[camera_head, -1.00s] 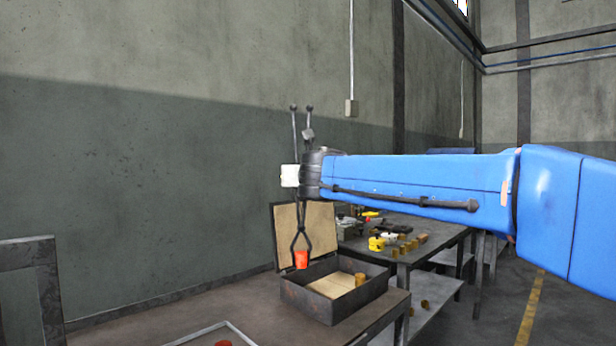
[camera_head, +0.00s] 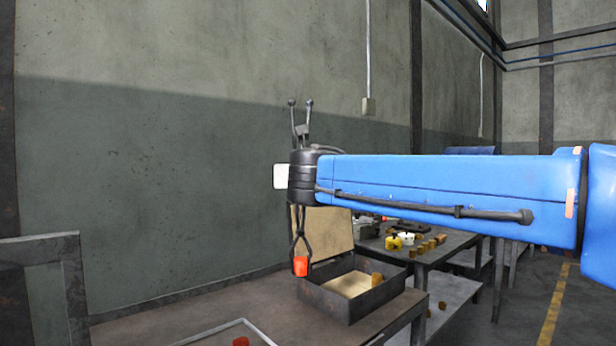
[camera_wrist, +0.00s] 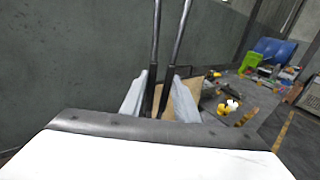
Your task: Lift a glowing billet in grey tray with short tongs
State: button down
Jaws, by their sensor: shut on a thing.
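My gripper (camera_wrist: 160,95) is shut on the short tongs, which stand upright in it. Their ball-ended handles (camera_head: 300,115) stick up above the wrist and their dark jaws (camera_head: 300,232) hang below it. The tongs' jaws hold a glowing orange-red billet (camera_head: 300,266) in the air, at the left edge of the open box. In the wrist view the tongs' two rods (camera_wrist: 156,45) rise between the pale gripper fingers. A grey-rimmed tray (camera_head: 225,333) lies on the near table, cut off by the bottom edge, with a red billet (camera_head: 241,341) in it.
A dark open box (camera_head: 375,308) with a raised lid (camera_head: 325,232) stands on the table (camera_head: 160,325), with a brown billet (camera_head: 377,279) in it. A second table (camera_head: 450,243) behind holds several small pieces. A dark frame (camera_head: 70,275) stands at left.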

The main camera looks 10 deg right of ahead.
jog(key=s+a, duration=2.5)
jog(key=shift+a, duration=0.3)
dwell(1.7)
jog(key=shift+s, duration=0.1)
notch_tip(320, 180, down, 10)
dwell(2.0)
dwell(1.0)
